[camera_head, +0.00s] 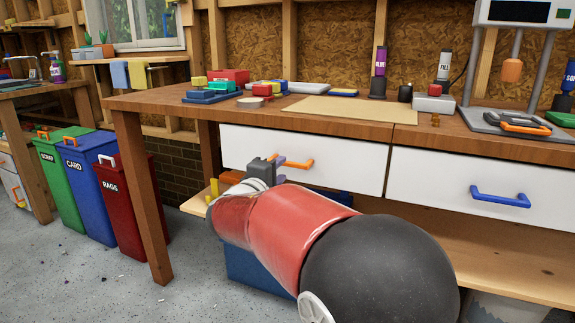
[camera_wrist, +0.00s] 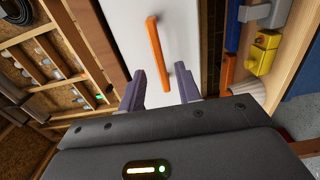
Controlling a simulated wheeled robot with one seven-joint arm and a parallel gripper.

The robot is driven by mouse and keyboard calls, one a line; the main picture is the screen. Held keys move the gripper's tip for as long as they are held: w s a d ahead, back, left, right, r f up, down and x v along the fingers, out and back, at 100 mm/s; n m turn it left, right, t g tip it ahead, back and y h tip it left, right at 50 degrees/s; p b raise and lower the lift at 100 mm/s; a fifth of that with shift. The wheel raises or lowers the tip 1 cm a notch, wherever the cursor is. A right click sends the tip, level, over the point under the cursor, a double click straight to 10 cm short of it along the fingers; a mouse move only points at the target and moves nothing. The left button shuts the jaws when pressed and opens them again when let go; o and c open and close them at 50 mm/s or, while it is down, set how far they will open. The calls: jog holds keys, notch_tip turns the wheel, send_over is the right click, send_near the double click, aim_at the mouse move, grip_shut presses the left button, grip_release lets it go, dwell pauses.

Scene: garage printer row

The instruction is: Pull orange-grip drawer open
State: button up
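The drawer with the orange grip is a white-fronted drawer (camera_head: 345,165) under the wooden workbench, and it looks closed. Its orange handle (camera_head: 300,166) sticks out from the front. My gripper (camera_head: 277,161) is at the left end of this handle in the head view, partly hidden by its own body. In the wrist view, my gripper (camera_wrist: 159,76) is open, with its two purple-grey fingers apart and nothing clamped. The orange handle (camera_wrist: 158,58) lies ahead of the gap between the fingertips. The white drawer front (camera_wrist: 128,30) is behind it. I see no clear contact.
A second white drawer (camera_head: 470,190) with a blue handle (camera_head: 500,197) is to the right. Red, blue and green bins (camera_head: 85,180) stand left of the bench leg. A lower shelf (camera_head: 490,262) runs beneath.

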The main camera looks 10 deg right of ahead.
aim_at(287, 165)
jog(key=x, duration=0.5)
jog(key=shift+w+d+p, duration=0.15)
jog(key=shift+p, duration=0.15)
grip_shut()
